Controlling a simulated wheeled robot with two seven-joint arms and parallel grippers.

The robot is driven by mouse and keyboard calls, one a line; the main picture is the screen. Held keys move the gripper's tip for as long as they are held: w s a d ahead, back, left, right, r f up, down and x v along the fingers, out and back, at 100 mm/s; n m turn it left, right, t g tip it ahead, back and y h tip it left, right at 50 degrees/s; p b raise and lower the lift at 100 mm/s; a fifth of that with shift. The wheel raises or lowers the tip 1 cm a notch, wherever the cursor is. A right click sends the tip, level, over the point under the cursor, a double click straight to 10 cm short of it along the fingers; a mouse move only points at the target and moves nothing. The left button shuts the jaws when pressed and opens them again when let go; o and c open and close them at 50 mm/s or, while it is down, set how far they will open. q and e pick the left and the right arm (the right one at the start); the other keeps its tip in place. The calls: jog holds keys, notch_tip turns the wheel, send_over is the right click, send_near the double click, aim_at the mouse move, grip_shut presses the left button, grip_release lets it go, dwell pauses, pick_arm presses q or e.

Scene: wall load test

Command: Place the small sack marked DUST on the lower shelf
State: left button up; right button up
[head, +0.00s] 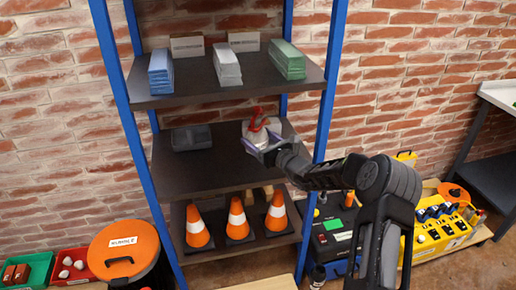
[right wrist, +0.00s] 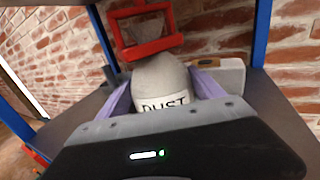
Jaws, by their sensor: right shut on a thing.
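The small sack (head: 272,127) is grey with a red handle frame on top. In the right wrist view the sack (right wrist: 160,80) stands roughly upright, its white label reading DUST. My right gripper (head: 264,144) is shut on it; in the wrist view the purple fingers of the gripper (right wrist: 163,92) are on both sides of it. The sack is at the right part of the middle shelf (head: 190,172), under the top shelf (head: 195,97). I cannot tell whether its base touches the board. My left gripper is not in view.
A dark grey block (head: 192,138) lies left on the middle shelf. Several stacks, including a green one (head: 287,60), fill the top shelf. Orange cones (head: 237,220) stand on the bottom board. The middle shelf's front is clear.

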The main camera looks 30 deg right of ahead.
aim_at(259, 147)
jog(key=shift+r, duration=0.1)
jog(key=shift+f, duration=1.9)
jog(key=shift+f, duration=0.25)
jog(key=o, duration=1.9)
jog(key=shift+r, duration=0.1)
jog(key=shift+r, duration=0.2)
jog(key=s, duration=0.4)
jog(key=s+d, duration=0.1)
jog(key=s, duration=0.7)
jog(key=shift+d+f+b, duration=0.1)
jog(key=shift+d+b, duration=0.2)
